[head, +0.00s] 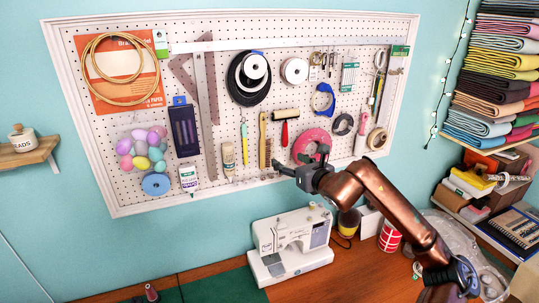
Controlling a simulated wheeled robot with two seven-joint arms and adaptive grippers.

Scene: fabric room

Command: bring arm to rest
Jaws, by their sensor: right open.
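My right gripper (300,167) is raised in front of the lower part of the white pegboard (225,199). Its dark fingers are apart and point to the left, with nothing between them. My copper-coloured right arm reaches up to it from the lower right, over the wooden desk (350,275). The gripper is above the white sewing machine (292,236). A pink tape roll on the pegboard is partly hidden behind the gripper. My left gripper is not in view.
A red-and-white cup (390,236) and a yellow-and-dark container (348,222) stand on the desk near my right arm. A shelf of folded fabrics (495,75) is on the right. A green mat (215,289) lies at the desk's front left. A small shelf (30,152) is at far left.

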